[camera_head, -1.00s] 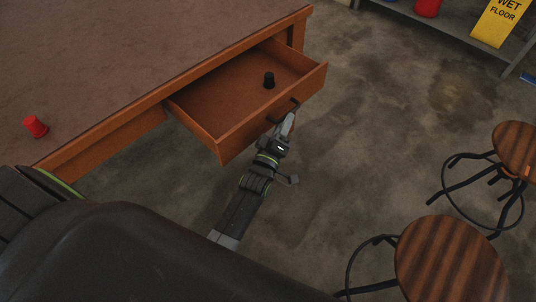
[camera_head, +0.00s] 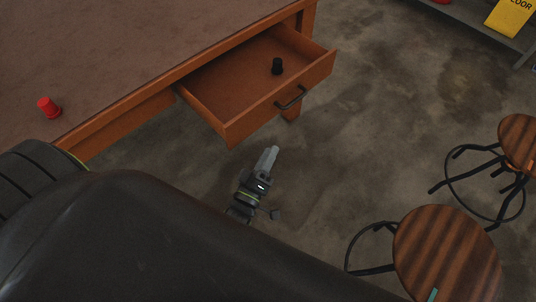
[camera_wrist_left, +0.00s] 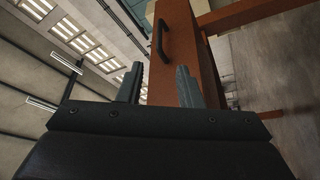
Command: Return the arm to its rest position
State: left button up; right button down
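My left gripper (camera_head: 270,156) is below and in front of the drawer (camera_head: 228,92), apart from its handle (camera_head: 290,98). In the left wrist view the gripper (camera_wrist_left: 160,68) has its two grey fingers spread, with nothing between them. The brown drawer front (camera_wrist_left: 184,45) and its dark handle (camera_wrist_left: 161,41) show ahead of the fingers. My right gripper is not in view.
A red cup (camera_head: 49,107) stands on the table at the left. Round wooden stools (camera_head: 445,255) stand at the right. A yellow sign (camera_head: 511,18) and a grey shelf (camera_head: 470,20) are at the top right. The floor between drawer and stools is clear.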

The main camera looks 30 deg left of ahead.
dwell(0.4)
